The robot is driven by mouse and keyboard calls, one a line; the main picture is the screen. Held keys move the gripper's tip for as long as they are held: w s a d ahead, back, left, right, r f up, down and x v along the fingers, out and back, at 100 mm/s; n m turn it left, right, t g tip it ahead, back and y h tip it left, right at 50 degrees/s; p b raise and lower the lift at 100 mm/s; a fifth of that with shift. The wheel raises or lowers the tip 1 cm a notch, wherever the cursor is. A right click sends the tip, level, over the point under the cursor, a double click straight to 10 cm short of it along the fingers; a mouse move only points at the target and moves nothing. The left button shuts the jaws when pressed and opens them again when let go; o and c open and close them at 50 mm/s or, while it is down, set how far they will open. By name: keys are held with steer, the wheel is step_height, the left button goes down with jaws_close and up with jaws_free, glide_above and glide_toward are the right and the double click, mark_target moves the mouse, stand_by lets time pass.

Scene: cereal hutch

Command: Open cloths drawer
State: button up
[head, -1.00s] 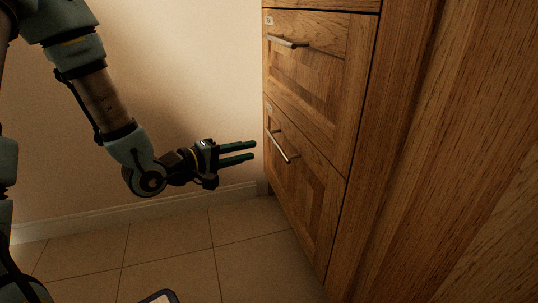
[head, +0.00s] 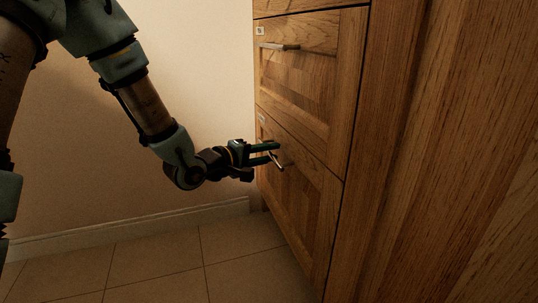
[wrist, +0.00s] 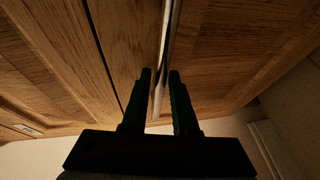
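Two wooden drawer fronts show in the head view, an upper one (head: 300,85) and a lower one (head: 300,205). Both look shut. Each has a small label, too small to read, so I cannot tell which is the cloths drawer. The lower drawer has a metal bar handle (head: 280,164), partly hidden by my gripper (head: 272,151). In the wrist view the handle (wrist: 161,70) passes between the two dark fingers of my gripper (wrist: 160,75). The fingers are apart, with a gap visible beside the bar.
The upper drawer's handle (head: 280,46) sits above my gripper. A plain wall (head: 190,80) with a skirting board (head: 130,231) stands behind my arm. A tall wooden panel (head: 450,150) fills the right side. The tiled floor (head: 160,265) below is clear.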

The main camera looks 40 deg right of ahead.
jaws_close()
stand_by(1.3)
